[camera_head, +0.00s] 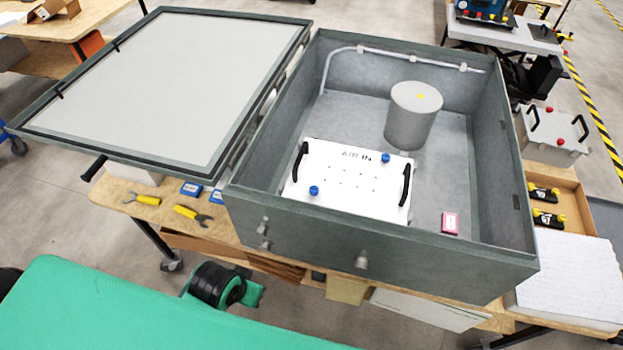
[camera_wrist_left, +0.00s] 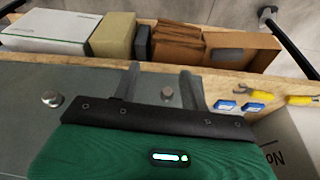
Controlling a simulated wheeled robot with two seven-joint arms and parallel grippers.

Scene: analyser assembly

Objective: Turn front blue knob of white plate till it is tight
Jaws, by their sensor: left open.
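The white plate (camera_head: 340,180), marked AIR IN, lies inside the grey box with a black handle at each side. Its front blue knob (camera_head: 314,190) sits near its front left, and another blue knob (camera_head: 386,158) is at its back right. Nothing touches either knob. My left gripper (camera_wrist_left: 160,84) shows in the left wrist view with its two fingers apart and nothing between them. It faces the front of the box, and the plate is not in that view. I cannot make out the left fingers in the head view. My right gripper is not in view.
The grey box (camera_head: 330,240) has high walls around the plate, and its lid (camera_head: 190,75) is open to the left. A grey cylinder (camera_head: 411,118) stands behind the plate. A pink box (camera_head: 450,223) lies to its right. Yellow tools (camera_head: 190,214) lie on the wooden table.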

